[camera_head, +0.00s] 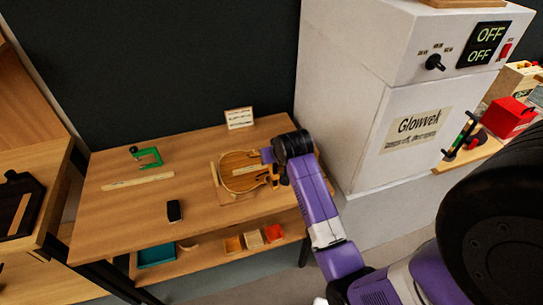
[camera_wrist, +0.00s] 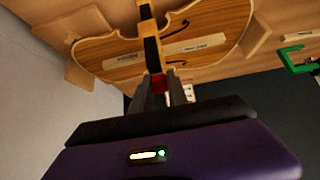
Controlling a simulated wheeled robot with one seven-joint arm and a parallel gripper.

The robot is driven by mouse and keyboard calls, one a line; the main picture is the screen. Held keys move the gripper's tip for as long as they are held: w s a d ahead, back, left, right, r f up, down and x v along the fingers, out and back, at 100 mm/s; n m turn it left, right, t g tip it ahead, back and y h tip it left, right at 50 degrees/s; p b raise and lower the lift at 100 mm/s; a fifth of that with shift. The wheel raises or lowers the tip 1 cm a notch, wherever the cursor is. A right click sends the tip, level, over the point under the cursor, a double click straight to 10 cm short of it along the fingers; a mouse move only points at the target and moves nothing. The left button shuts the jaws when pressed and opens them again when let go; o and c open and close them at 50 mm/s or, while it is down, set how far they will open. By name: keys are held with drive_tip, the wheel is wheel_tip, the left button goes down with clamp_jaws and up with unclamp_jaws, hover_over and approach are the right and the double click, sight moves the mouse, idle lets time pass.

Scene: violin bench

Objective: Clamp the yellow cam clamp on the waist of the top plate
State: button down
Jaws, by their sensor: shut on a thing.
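The violin top plate (camera_head: 240,183) lies at the right of the wooden bench. In the wrist view the plate (camera_wrist: 98,50) shows dark f-holes and pale labelled strips. My gripper (camera_wrist: 164,88) is at the plate's right edge in the head view, shut on the small red part (camera_wrist: 158,82) of what looks like the cam clamp. A black bar (camera_wrist: 151,50) with a pale section runs from there across the plate's middle, between its curved sides. No clear yellow shows on it. Whether its jaws touch or grip the plate cannot be told.
A green clamp (camera_head: 150,155) and a pale wood strip (camera_head: 138,181) lie at the bench's left. A black block (camera_head: 174,211) lies near the front. A small sign (camera_head: 239,118) stands behind the plate. The white Glowvek cabinet (camera_head: 350,100) rises close on the right.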

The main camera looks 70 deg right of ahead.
drive_tip(key=shift+s+a+f+t+h+b, duration=0.2)
drive_tip(key=shift+f+t+h+b, duration=0.2)
drive_tip(key=shift+b, duration=0.15)
drive_tip(key=shift+r, duration=0.15)
drive_tip(key=c, duration=1.3)
unclamp_jaws()
drive_tip(key=v, duration=0.7)
drive_tip(key=shift+s+a+r+b, duration=0.2)
drive_tip(key=shift+a+b, duration=0.1)
drive_tip(key=shift+b, duration=0.1)
drive_tip(key=shift+w, duration=0.1)
